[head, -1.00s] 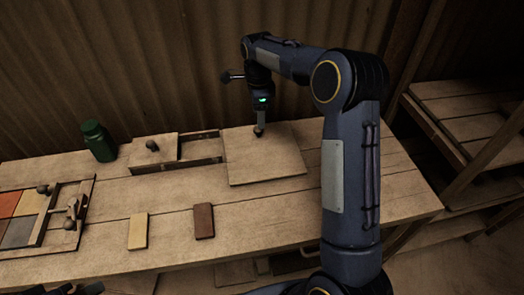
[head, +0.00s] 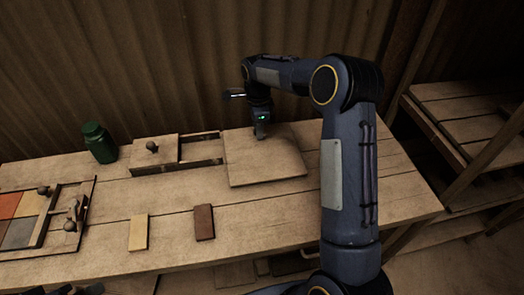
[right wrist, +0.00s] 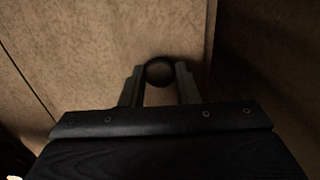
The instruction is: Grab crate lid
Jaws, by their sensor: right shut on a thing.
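The crate lid (head: 270,165) is a flat, square wooden board on the bench, right of the middle in the head view. Its pale surface also shows in the right wrist view (right wrist: 110,50). My right gripper (head: 261,133) points down over the lid's far part. In the right wrist view its two fingers (right wrist: 160,82) are shut on the lid's dark round knob (right wrist: 159,72). The gripper hides most of the knob in the head view. The lid appears to lie flat.
A wooden box with a knobbed cover (head: 154,152) stands left of the lid. A green bottle (head: 99,143) is farther left. A yellow tile (head: 138,232) and a brown tile (head: 204,222) lie in front. A framed press board with coloured tiles (head: 70,240) is at far left.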

